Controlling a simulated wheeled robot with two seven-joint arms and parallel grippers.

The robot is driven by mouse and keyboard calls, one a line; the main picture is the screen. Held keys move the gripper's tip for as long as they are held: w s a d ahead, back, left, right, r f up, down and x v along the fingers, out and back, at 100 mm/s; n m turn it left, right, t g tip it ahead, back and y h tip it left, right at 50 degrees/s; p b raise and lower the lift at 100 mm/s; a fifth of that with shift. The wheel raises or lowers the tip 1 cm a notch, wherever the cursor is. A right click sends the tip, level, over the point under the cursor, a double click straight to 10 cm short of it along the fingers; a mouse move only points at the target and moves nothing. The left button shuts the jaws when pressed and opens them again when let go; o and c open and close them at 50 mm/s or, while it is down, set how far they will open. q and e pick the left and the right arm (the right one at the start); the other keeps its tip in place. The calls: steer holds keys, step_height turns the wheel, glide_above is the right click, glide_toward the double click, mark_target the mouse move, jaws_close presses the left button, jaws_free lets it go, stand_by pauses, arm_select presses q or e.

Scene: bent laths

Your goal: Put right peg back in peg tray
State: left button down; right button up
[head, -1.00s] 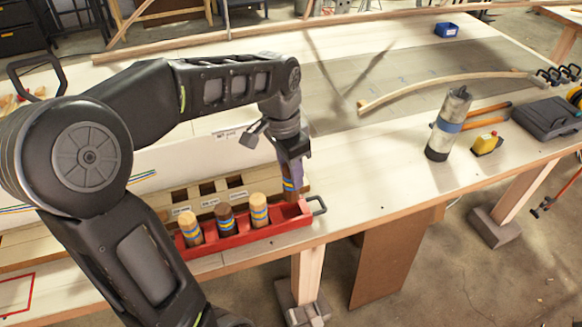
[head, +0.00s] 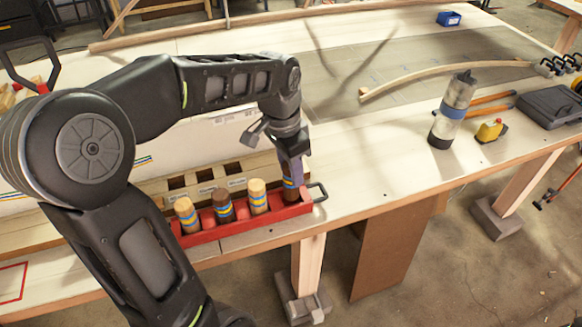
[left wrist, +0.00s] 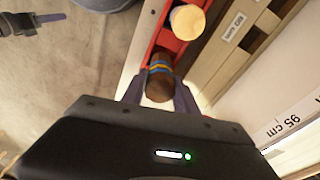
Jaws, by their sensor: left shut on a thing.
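A dark brown peg with blue and yellow bands (head: 291,184) stands about upright at the right end of the red peg tray (head: 243,225). My left gripper (head: 291,162) is above it and shut on it. The left wrist view also shows the peg (left wrist: 160,85) between the two fingers, at the tray's end. Its lower end is hidden, so I cannot tell how deep it sits. Two light pegs (head: 187,214) (head: 258,196) and another dark peg (head: 223,205) stand in the tray to the left. My right gripper is not in view.
A wooden rack with square holes (head: 208,176) lies just behind the tray. A grey and white bottle (head: 452,110), a yellow item (head: 490,130) and a dark case (head: 549,106) are on the right. The table right of the tray is clear.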

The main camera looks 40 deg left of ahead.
arm_select(q)
steer(key=shift+f+b, duration=1.15)
steer(key=shift+f, duration=0.3)
steer(key=c, duration=0.9)
jaws_free()
steer(key=shift+o, duration=0.2)
steer(key=shift+r+p, duration=0.3)
steer(key=shift+r, duration=0.05)
step_height(320, 180, up, 8)
steer(key=p, duration=0.6)
steer(key=shift+r, duration=0.2)
steer(key=shift+f, duration=0.1)
